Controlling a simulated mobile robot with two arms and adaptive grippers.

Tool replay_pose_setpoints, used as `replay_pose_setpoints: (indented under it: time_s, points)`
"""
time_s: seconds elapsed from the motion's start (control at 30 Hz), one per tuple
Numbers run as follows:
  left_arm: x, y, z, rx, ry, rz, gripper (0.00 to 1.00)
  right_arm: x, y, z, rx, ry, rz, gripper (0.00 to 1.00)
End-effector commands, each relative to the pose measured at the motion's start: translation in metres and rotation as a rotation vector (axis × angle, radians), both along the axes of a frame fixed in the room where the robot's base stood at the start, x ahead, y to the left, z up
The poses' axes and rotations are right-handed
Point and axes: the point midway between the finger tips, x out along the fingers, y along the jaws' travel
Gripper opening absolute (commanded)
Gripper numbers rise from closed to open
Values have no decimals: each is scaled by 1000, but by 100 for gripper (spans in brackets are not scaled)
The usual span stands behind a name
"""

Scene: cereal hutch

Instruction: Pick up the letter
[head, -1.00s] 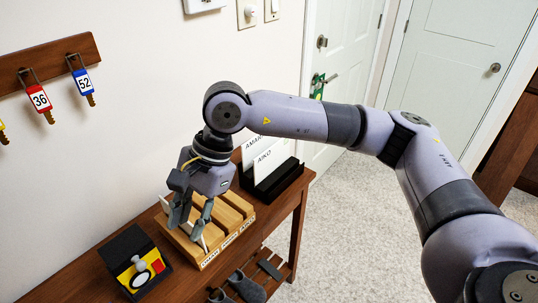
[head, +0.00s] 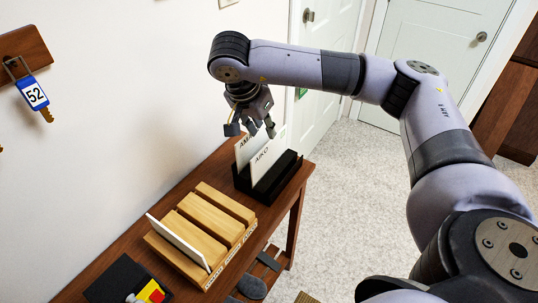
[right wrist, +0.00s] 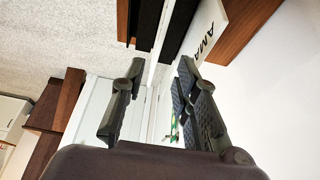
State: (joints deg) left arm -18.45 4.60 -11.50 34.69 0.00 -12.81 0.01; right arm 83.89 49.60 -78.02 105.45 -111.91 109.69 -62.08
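A white letter marked AIKO (head: 268,162) stands upright in a black holder (head: 284,178) on the wooden table. Behind it stands a second white letter, its name partly hidden and starting AMA (head: 242,150); it also shows in the right wrist view (right wrist: 208,32). My right gripper (head: 254,134) is open just above the two letters. In the right wrist view, a thin white letter edge (right wrist: 152,65) shows between the parted fingers (right wrist: 155,98); contact is not visible. Another white letter (head: 180,243) leans in the front slot of the wooden sorter (head: 212,218). My left gripper is out of view.
A black box with a yellow and red part (head: 150,292) is at the table's near end. A blue tag marked 52 (head: 33,93) hangs on the wall rack (head: 22,48). Slippers (head: 250,287) lie on the shelf below. Open floor (head: 345,200) is to the right.

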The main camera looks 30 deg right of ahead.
Motion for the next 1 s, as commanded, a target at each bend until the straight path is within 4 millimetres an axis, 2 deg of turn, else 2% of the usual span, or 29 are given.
replay_pose_setpoints:
  time_s: [0.1, 0.23, 0.37, 0.63, 1.0]
  points:
    - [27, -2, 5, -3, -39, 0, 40, 2, -7, -15, 1, 1, -3, 28]
    - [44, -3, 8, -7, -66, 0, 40, 4, -9, -23, 2, 0, -1, 28]
    - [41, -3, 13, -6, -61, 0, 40, 4, -13, -34, 0, 3, -1, 28]
    - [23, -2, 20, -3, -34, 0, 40, 7, -26, -69, 0, 2, -2, 28]
    - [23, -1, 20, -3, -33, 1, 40, 8, -26, -73, 1, 0, 0, 28]
